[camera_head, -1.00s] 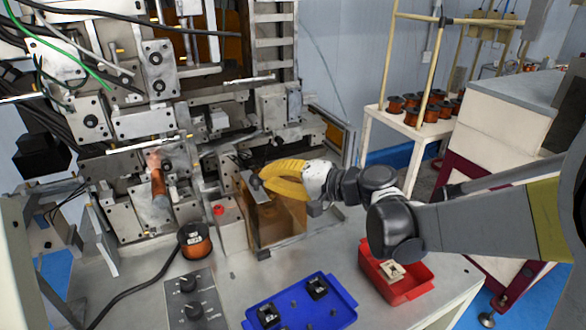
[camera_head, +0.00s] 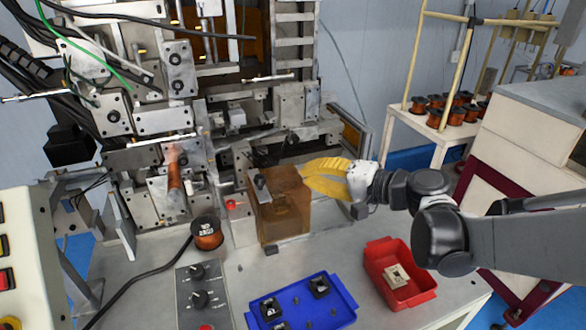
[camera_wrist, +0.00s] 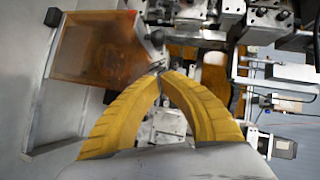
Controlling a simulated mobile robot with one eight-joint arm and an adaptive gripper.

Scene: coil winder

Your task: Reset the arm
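My gripper (camera_head: 308,178) has yellow ribbed fingers and is at the right side of the amber see-through box on the coil winder (camera_head: 183,140). In the wrist view my gripper (camera_wrist: 162,76) has its two fingertips together with nothing visible between them. The amber box (camera_head: 283,212) stands on the machine table; it also shows in the wrist view (camera_wrist: 95,50) at the upper left, beside the fingers. My arm comes in from the right. In the head view the fingers overlap, and I cannot tell whether they touch the box.
A blue tray (camera_head: 343,311) with small dark parts and a red bin (camera_head: 417,293) with a pale part lie at the front. A copper spool (camera_head: 207,234) and a knob panel (camera_head: 205,312) are left. A shelf (camera_head: 420,127) of spools stands back right.

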